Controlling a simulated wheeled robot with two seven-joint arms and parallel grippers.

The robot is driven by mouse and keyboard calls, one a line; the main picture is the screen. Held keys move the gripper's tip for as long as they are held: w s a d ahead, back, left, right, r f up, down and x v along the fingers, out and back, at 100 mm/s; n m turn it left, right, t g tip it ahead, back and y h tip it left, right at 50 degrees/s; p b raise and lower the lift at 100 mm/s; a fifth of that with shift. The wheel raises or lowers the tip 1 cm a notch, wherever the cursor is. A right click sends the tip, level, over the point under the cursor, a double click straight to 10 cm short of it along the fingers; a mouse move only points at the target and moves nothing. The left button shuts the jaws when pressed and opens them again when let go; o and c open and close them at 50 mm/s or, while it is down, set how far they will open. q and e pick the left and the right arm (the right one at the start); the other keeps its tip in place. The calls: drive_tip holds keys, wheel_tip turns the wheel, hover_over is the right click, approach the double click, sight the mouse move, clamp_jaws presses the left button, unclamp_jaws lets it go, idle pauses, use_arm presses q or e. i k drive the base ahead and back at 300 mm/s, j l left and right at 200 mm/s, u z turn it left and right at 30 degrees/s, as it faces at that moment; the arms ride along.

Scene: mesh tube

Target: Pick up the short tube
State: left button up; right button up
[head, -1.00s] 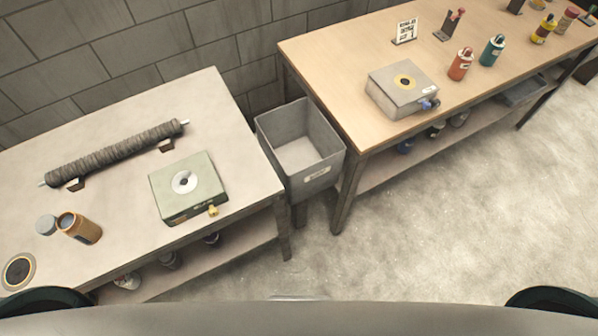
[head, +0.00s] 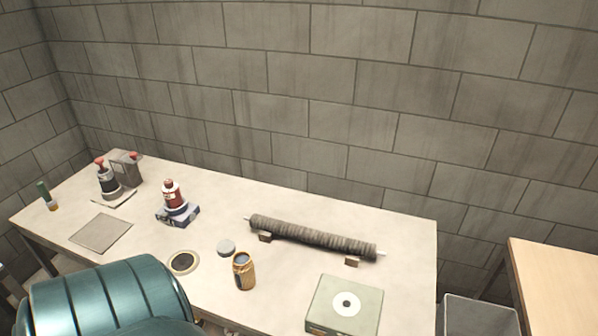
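A dark grey, ribbed, mesh-like tube (head: 312,238) lies across two small brown supports on the pale table (head: 330,205), right of the table's middle. A thin light rod end sticks out at each end of it. It is the only long tube shape I see; I cannot tell whether it is the short tube, and no second tube is clear to me. Neither of my grippers is in view. A teal part of my own body covers the lower left and hides part of the table's front edge.
A brown open jar (head: 243,272) and its grey lid (head: 226,247) stand left of a pale green box (head: 345,304). A dark ring (head: 183,262), red-topped bottles (head: 175,198) and a flat grey plate (head: 101,233) are further left. A grey bin (head: 480,318) stands between this table and a wooden one (head: 555,285).

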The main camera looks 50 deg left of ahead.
sight(244, 271)
drive_tip(key=j+u, duration=0.1)
drive_tip(key=u, duration=1.85)
